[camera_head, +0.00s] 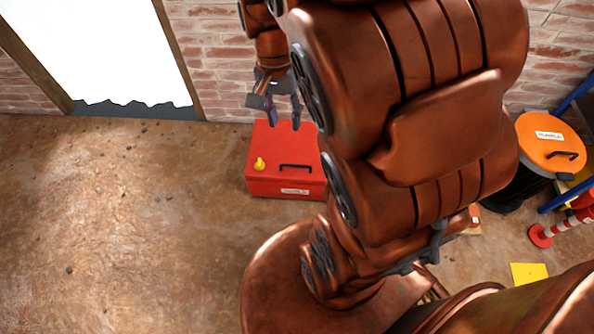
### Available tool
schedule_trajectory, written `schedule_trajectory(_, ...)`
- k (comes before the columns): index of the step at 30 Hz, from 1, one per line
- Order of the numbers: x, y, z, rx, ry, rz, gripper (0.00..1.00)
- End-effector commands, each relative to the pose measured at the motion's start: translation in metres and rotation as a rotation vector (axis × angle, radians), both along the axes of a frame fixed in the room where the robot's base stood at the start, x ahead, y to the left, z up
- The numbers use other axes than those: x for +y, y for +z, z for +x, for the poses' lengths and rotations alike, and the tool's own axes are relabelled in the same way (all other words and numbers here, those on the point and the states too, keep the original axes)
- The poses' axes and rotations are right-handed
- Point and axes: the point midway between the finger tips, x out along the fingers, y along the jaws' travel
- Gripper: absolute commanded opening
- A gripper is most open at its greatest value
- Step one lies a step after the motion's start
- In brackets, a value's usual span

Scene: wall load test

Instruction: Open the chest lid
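A red chest (284,188) stands on the floor by the brick wall, and its right part is hidden behind my arm. Its lid (263,143) looks closed. A black handle (296,167) lies on the lid toward the near edge, with a small yellow object (260,164) to its left. A pale label is on the front face. My gripper (284,124) points down over the far part of the lid, its fingers apart with nothing seen between them. I cannot tell whether the fingertips touch the lid. The gripper is apart from the handle in the picture.
A bright doorway (100,50) opens in the wall at the left. The floor left of the chest is clear. At the right are a black drum with an orange lid (548,143), a red and white post (541,236), blue bars and a yellow sheet (528,273).

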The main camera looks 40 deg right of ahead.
Motion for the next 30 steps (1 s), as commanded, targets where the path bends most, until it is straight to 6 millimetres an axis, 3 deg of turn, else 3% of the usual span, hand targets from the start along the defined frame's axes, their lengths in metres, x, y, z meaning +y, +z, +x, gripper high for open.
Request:
schedule_trajectory(1,-0.009,-0.033,0.011,0.008,-0.07,-0.01,0.39)
schedule_trajectory(8,-0.049,-0.119,0.061,0.016,-0.395,-0.059,0.39)
schedule_trajectory(15,-0.091,-0.22,0.104,0.03,-0.711,-0.098,0.39)
schedule_trajectory(24,-0.137,-0.36,0.146,0.064,-1.076,-0.123,0.39)
schedule_trajectory(30,-0.155,-0.427,0.163,0.082,-1.253,-0.121,0.39)
